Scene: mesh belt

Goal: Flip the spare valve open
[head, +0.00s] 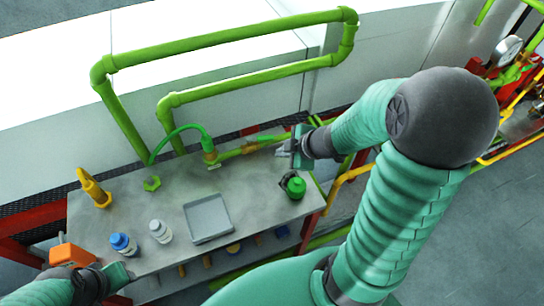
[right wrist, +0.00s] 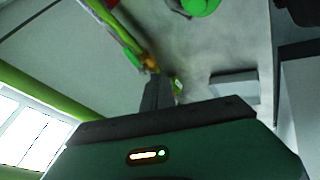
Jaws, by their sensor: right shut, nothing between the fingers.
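A green pipe run (head: 232,153) lies along the back of the grey table, with a brass-coloured fitting (head: 209,156) and a small pale piece beside it. A green, round-bodied item with a dark top (head: 293,187) stands near the table's right end. I cannot tell for certain which is the spare valve, or how its handle is set. My right gripper (head: 284,151) is shut and empty over the pipe's right part, behind the green item. In the right wrist view its fingers (right wrist: 158,92) point towards a pipe with an orange part (right wrist: 150,62). My left gripper (head: 122,273) is at the table's front left, its fingers unclear.
A grey tray (head: 208,219) sits mid-table. Left of it are a white-capped bottle (head: 160,231), a blue-capped bottle (head: 123,244), a yellow cone-like item (head: 94,188) and a green nut-like piece (head: 152,184). A green pipe loop (head: 230,37) rises behind the table.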

